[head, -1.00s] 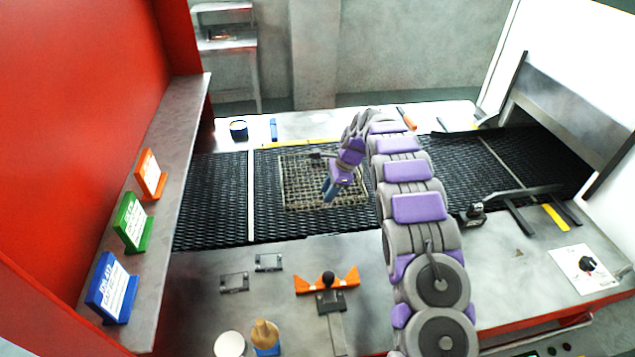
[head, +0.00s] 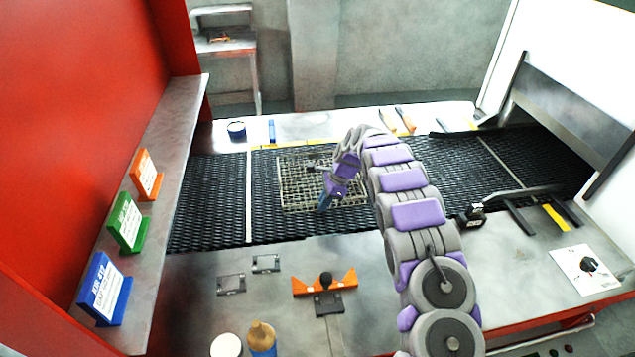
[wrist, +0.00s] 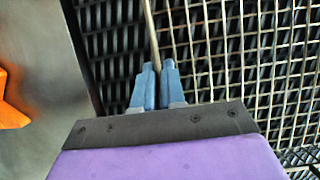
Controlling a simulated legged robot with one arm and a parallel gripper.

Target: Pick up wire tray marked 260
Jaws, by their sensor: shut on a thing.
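The wire tray (head: 292,200) is a pale, square metal grid lying on the black mesh belt (head: 208,205). My gripper (head: 324,207) is at the tray's near edge, with its blue fingers pointing down. In the wrist view the blue fingertips of my gripper (wrist: 157,72) are closed together on the rim wire of the wire tray (wrist: 222,50). The tray's grid spreads to the right of the fingers there. Part of the tray's right side is hidden behind my arm in the head view. No 260 mark is readable on it.
A shelf on the left holds orange (head: 146,174), green (head: 127,222) and blue (head: 105,290) cards. An orange bracket (head: 325,283), a bottle (head: 262,338) and a white round lid (head: 227,345) are on the front table.

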